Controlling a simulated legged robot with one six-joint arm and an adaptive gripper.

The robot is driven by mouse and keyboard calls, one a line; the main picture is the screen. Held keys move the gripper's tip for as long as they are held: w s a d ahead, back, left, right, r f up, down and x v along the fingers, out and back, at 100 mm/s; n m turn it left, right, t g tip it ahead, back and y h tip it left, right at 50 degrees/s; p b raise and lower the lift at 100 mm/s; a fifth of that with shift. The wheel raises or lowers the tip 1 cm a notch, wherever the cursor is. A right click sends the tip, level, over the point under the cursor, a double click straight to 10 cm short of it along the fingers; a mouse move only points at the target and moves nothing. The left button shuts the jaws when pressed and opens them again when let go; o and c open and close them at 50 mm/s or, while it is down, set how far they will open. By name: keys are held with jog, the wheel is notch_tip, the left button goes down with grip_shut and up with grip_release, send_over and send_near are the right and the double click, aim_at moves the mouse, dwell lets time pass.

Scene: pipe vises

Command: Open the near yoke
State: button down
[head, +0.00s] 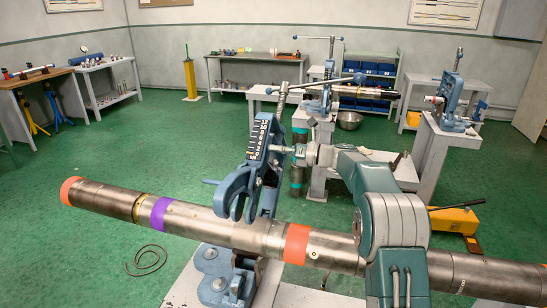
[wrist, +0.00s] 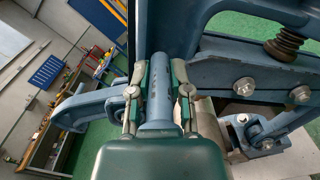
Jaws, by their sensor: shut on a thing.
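The near yoke (head: 260,165) is a blue frame with a black-and-white scale on it. It leans over the long steel pipe (head: 220,228), and its top tilts to the right. Its lower blue hook (head: 228,192) hangs just above the pipe, free at its lower end; the hook shows at left in the wrist view (wrist: 88,108). My gripper (head: 296,152) is at the yoke's right side. In the wrist view its two fingers (wrist: 158,95) are closed on both sides of a round blue bar (wrist: 159,88), which looks like the yoke's handle. The joint of bar and yoke is partly hidden.
The vise base (head: 222,285) sits on a grey stand under the pipe. The yoke's screw carries a long crossbar (head: 318,85). Other vises (head: 452,98) stand behind at right.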

jog(key=w+d+m, duration=0.2)
jog(key=w, duration=0.3)
jog(key=shift+w, duration=0.45)
dwell(0.4)
jog(key=c, duration=0.6)
grip_release()
jog(key=shift+o, duration=0.2)
jog(key=shift+r, duration=0.1)
jog(key=v, duration=1.2)
